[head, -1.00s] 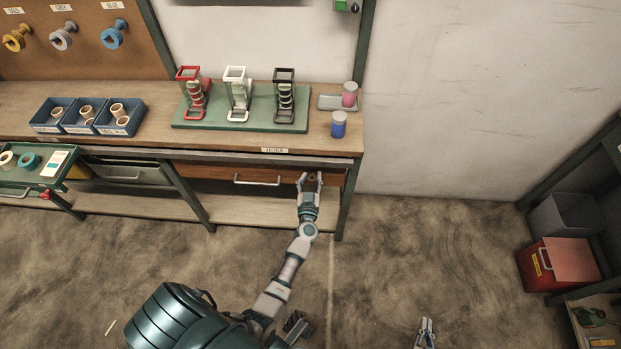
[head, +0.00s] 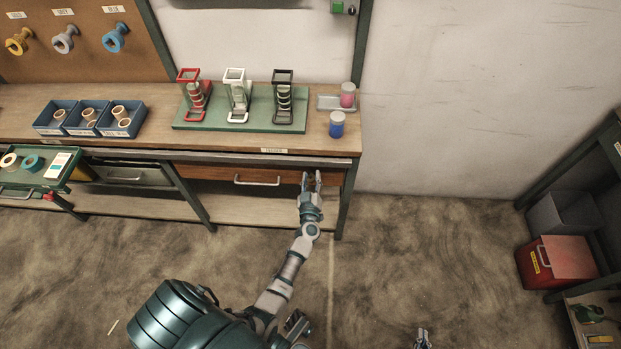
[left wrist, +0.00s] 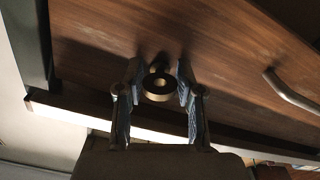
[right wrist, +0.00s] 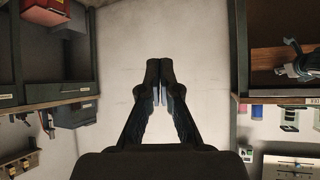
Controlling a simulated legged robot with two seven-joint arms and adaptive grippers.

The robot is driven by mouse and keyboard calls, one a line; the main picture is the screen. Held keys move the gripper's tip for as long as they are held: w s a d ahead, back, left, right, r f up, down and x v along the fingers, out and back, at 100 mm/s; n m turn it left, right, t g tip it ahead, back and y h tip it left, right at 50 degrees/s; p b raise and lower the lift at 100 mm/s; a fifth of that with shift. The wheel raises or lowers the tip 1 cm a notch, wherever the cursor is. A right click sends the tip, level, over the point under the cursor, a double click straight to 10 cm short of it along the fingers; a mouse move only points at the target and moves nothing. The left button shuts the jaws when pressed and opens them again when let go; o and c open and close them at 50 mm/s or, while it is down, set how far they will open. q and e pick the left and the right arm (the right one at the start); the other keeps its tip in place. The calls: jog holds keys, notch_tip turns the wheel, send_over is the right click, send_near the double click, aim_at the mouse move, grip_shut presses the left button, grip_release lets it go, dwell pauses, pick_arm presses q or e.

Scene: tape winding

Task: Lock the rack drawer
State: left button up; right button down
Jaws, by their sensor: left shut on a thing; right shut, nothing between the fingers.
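The wooden rack drawer (head: 217,173) sits under the workbench top, with a metal handle (head: 257,183). It looks pushed in. My right gripper (head: 423,338) is low in the head view, away from the bench. Its fingers are together and empty (right wrist: 159,75).
The bench top (head: 250,143) carries a green board (head: 205,124) with several stands, blue bins (head: 85,130) and two small jars. A bench leg (head: 348,200) stands just right of my left gripper. A red box (head: 560,265) is at the right. The floor between is clear.

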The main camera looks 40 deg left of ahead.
pick_arm(q)
jog(key=shift+w+d+r+n, duration=0.1)
jog(key=shift+r+n, duration=0.1)
jog(key=shift+n, duration=2.6)
jog(key=n, duration=0.3)
jog(key=shift+f+n, duration=0.1)
jog(key=shift+n, duration=0.2)
jog(key=n, duration=0.3)
jog(key=shift+n, duration=0.3)
jog(key=shift+a+n, duration=0.2)
jog(key=shift+n, duration=0.3)
pick_arm(e)
jog(key=shift+w+a+r+t, duration=0.15)
jog(key=shift+w+t, duration=0.15)
jog(key=shift+w, duration=0.05)
pick_arm(q)
jog(key=shift+s, duration=0.2)
pick_arm(e)
jog(key=shift+w+r, duration=0.1)
jog(key=shift+w, duration=0.05)
pick_arm(q)
jog(key=shift+f, duration=0.1)
